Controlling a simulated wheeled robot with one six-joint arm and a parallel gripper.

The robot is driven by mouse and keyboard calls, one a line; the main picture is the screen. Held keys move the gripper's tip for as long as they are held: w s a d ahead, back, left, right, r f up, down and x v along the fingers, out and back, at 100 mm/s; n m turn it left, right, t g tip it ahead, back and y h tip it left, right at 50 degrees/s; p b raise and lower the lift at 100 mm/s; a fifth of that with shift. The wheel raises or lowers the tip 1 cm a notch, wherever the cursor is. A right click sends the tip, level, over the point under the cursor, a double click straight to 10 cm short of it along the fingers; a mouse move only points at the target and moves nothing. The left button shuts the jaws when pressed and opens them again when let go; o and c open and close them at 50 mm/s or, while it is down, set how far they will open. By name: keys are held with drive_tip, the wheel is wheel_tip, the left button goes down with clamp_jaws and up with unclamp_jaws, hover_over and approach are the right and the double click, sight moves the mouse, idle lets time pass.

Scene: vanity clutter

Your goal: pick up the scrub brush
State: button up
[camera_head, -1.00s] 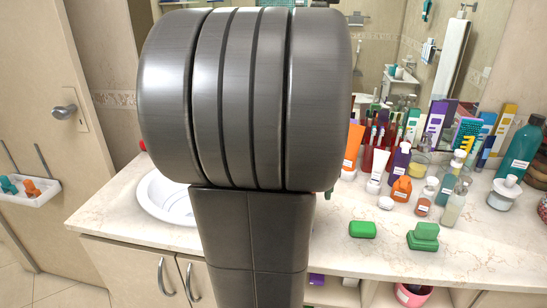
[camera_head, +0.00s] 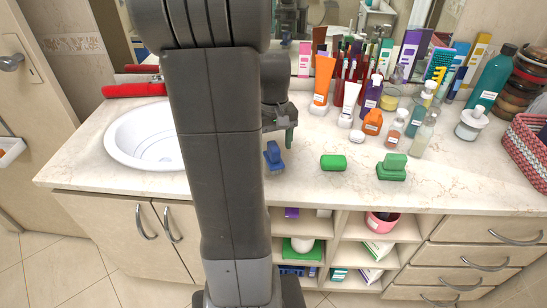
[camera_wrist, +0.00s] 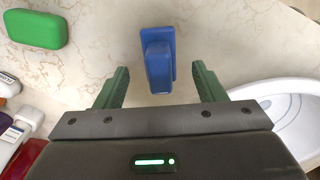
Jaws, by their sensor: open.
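The scrub brush seems to be the small blue block with a raised grip (camera_head: 273,157) on the counter, just right of my arm in the head view. In the wrist view the blue brush (camera_wrist: 158,58) lies between and partly beyond the two green fingertips, with a gap on each side. My gripper (camera_wrist: 160,72) is open and empty. In the head view my gripper (camera_head: 283,136) is just above and behind the brush, partly hidden by my arm. I cannot tell its exact height above the counter.
A green soap bar (camera_head: 333,162) and a stacked green block (camera_head: 392,167) lie to the right on the counter (camera_head: 455,180). Bottles and tubes crowd behind, including an orange tube (camera_head: 321,82). A white sink (camera_head: 125,143) and rolled red towel (camera_head: 135,90) are left.

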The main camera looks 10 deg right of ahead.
wheel_tip(320, 180, down, 4)
drive_tip(key=shift+r, duration=0.1)
